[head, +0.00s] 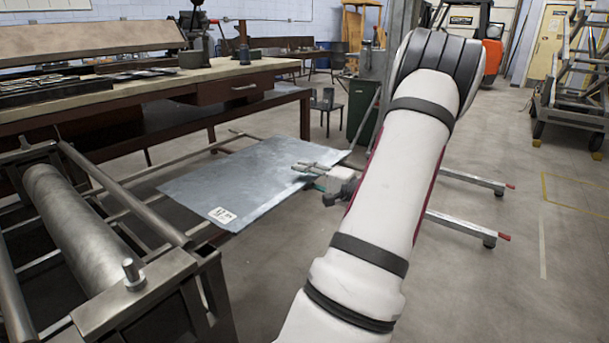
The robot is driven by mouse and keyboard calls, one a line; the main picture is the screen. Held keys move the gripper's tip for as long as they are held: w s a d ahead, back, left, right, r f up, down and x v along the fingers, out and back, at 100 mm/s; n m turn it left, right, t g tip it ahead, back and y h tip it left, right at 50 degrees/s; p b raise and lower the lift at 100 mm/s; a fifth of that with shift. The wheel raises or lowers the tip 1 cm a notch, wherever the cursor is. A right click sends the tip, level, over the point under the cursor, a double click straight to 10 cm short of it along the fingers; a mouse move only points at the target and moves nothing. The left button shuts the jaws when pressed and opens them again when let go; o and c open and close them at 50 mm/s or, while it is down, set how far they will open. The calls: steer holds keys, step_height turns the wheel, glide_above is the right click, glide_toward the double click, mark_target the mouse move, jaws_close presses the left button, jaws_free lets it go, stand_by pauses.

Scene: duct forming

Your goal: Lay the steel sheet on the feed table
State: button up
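The steel sheet (225,180) is a flat grey plate with a white label at its near corner. It lies level over the thin bars of a low metal frame, which looks like the feed table (116,212). I cannot tell whether the sheet touches the bars or sits just above them. My gripper (300,166) is at the sheet's right edge, with finger parts showing over the top face. What is under the sheet is hidden, so I cannot tell whether the fingers are closed on it.
A large steel roller (75,230) in a heavy frame stands at the near left. A long workbench (150,90) runs behind the sheet. Two low bars with red ends (470,226) reach out to the right of my arm. The floor (540,270) at the right is mostly clear.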

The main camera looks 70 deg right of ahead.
steer(key=shift+f+b, duration=0.15)
steer(key=shift+b, duration=0.3)
steer(key=shift+f+b, duration=0.2)
steer(key=shift+b, duration=0.6)
steer(key=p+v, duration=0.4)
steer(key=v, duration=0.9)
steer(key=shift+s+a, duration=0.3)
steer(key=shift+a, duration=0.05)
steer(key=shift+r, duration=0.1)
